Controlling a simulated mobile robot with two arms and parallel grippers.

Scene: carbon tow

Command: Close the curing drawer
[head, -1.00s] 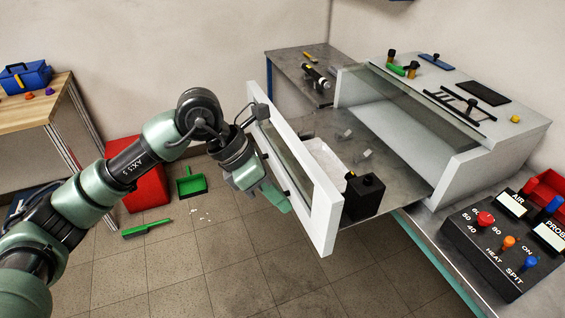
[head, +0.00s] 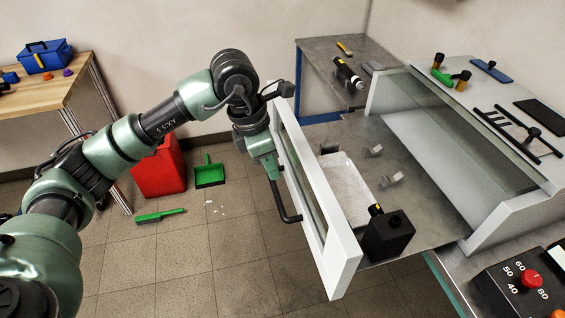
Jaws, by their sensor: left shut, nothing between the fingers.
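The curing drawer stands open, pulled out to the left of its pale box (head: 500,218). Its white front (head: 335,262) has a glass window and a dark bar handle (head: 284,206) on the outer face. The grey drawer tray (head: 425,215) holds a white block (head: 343,180), a black box (head: 388,238) with a yellow-marked knob and small metal clips. My left gripper (head: 270,174) is shut and empty, pointing down at the outer face of the front, by the handle's upper part. I cannot tell whether it touches. My right gripper is out of view.
A control panel with a red knob (head: 531,279) stands at the lower right. A metal side table (head: 325,60) is behind the drawer. A red bin (head: 160,168), green dustpan (head: 209,174) and green brush (head: 160,215) are on the floor.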

